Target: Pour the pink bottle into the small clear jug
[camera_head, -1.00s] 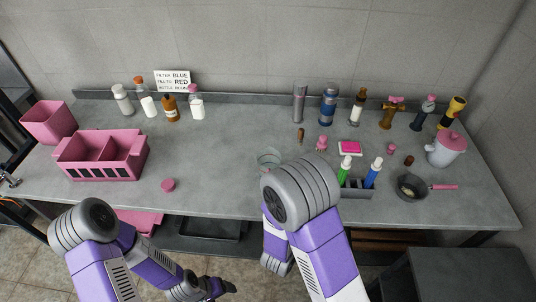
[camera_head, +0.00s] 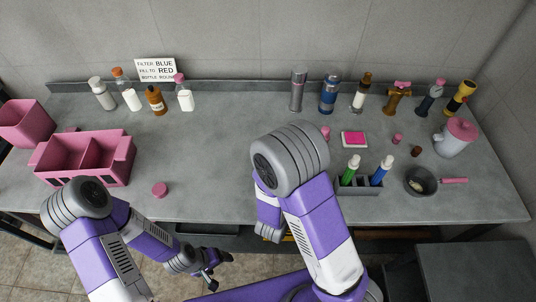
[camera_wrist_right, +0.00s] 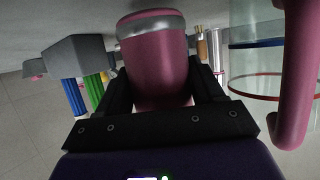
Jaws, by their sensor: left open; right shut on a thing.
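My right gripper (camera_wrist_right: 160,98) is shut on the pink bottle (camera_wrist_right: 160,62), which has a silver band, in the right wrist view. The small clear jug (camera_wrist_right: 258,62) stands at the right of that view, with blue and red rings and a pink handle (camera_wrist_right: 298,85). A gap shows between bottle and jug in the picture. Their heights relative to each other are hard to tell. In the head view, my right arm hides the right gripper, bottle and jug. My left gripper (camera_head: 219,271) is open and empty, low in front of the counter.
A pen holder (camera_head: 360,189) with green and blue markers stands right of my right arm; it also shows in the right wrist view (camera_wrist_right: 75,52). A small pan (camera_head: 421,181) and white jug (camera_head: 453,141) stand farther right. A pink caddy (camera_head: 122,168) is left.

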